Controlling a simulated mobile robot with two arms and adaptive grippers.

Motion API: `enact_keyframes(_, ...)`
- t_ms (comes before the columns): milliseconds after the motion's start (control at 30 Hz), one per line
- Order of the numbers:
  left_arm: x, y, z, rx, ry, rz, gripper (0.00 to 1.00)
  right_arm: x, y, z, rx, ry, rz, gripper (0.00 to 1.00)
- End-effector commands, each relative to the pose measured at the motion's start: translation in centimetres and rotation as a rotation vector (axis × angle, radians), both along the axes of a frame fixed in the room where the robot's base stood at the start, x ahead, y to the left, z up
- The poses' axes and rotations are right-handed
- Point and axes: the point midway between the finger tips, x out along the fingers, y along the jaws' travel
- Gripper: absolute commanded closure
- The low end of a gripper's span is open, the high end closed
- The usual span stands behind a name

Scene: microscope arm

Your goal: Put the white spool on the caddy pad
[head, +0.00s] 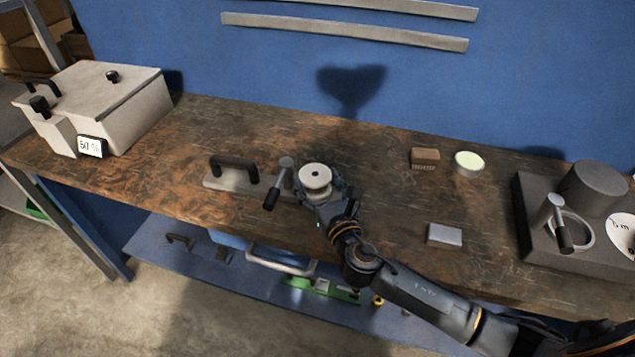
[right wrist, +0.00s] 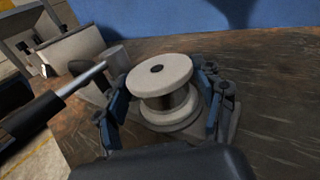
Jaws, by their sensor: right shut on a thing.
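The white spool (head: 314,174) is between the fingers of my right gripper (head: 322,194), which is shut on it. In the right wrist view the spool (right wrist: 160,73) is upright, with a dark hole in its top flange and the blue-grey fingers (right wrist: 166,112) on both sides. The caddy (head: 216,184) is a flat grey plate with a black handle (head: 234,167) and a post with a black-gripped lever (head: 280,178). The spool is at its right end, right of the post. The pad is largely hidden; I cannot tell whether the spool touches it. My left gripper is not in view.
A grey box-shaped device (head: 115,103) stands at the left of the wooden bench (head: 150,172). A blue wall is behind.

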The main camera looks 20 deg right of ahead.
Motion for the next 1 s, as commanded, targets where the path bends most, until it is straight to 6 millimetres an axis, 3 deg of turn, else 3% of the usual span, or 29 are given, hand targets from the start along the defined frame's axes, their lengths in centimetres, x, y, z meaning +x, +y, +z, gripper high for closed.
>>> enact_keyframes(300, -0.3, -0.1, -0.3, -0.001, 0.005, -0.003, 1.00, 0.0, 0.0, -0.3, 0.000, 0.000, 0.000, 0.64)
enact_keyframes(333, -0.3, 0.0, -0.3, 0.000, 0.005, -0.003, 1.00, 0.0, 0.0, -0.3, 0.000, 0.000, 0.000, 0.29)
enact_keyframes(433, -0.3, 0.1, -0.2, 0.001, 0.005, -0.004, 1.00, 0.0, 0.0, -0.2, 0.000, 0.000, 0.000, 0.09)
enact_keyframes(833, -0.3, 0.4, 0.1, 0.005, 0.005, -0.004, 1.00, 0.0, 0.0, 0.2, 0.000, -0.001, 0.000, 0.09)
enact_keyframes(1000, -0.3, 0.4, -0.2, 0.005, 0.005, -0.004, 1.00, -2.3, -0.1, -0.2, 0.000, 0.003, 0.001, 0.09)
